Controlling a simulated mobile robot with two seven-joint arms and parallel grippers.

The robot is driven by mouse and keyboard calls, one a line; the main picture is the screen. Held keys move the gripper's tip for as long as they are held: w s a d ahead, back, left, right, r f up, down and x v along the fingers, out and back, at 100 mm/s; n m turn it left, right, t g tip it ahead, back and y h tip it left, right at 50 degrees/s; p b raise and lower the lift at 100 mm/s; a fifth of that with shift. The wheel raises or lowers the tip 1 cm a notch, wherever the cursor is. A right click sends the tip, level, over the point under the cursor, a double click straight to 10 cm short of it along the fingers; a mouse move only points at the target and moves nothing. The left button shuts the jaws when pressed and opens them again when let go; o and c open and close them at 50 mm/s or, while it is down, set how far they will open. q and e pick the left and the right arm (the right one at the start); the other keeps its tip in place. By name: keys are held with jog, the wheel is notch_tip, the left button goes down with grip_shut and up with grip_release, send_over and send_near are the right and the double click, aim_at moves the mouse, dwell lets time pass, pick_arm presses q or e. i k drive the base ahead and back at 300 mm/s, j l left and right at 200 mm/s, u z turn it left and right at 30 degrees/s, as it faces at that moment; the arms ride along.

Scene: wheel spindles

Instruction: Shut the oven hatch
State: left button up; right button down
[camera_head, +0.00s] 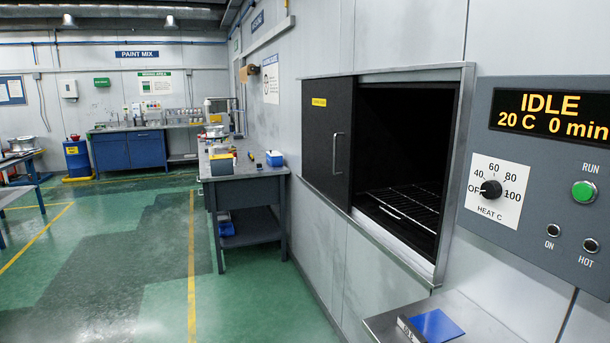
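The oven hatch (328,135) is a dark sliding panel with a vertical metal handle (337,153) near its right edge and a yellow label at its upper left. It covers the left part of the oven opening. The right part of the opening (408,135) is uncovered, and a wire rack (408,207) shows inside the dark chamber. A metal frame (453,180) surrounds the opening. Neither of my grippers shows in the head view.
A control panel (545,165) right of the oven reads IDLE, 20 C, 0 min. A metal shelf (470,322) with a blue plate (436,326) juts out below the oven. A workbench (245,180) stands left along the wall. The green floor (150,270) is clear.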

aim_at(329, 105)
jog(key=i+j+u, duration=0.2)
jog(key=i, duration=0.2)
jog(key=i+j+u, duration=0.2)
jog(key=i, duration=0.15)
jog(key=i+j, duration=0.1)
jog(key=i, duration=0.6)
jog(key=i+j+u, duration=0.15)
jog(key=i, duration=0.5)
jog(key=i+z, duration=0.4)
jog(key=i, duration=1)
jog(key=i+l+u, duration=0.15)
jog(key=i, duration=0.25)
jog(key=i+l+u, duration=0.15)
jog(key=i, duration=0.25)
jog(key=i+l+u, duration=0.15)
jog(key=i+l, duration=0.15)
jog(key=i, duration=0.1)
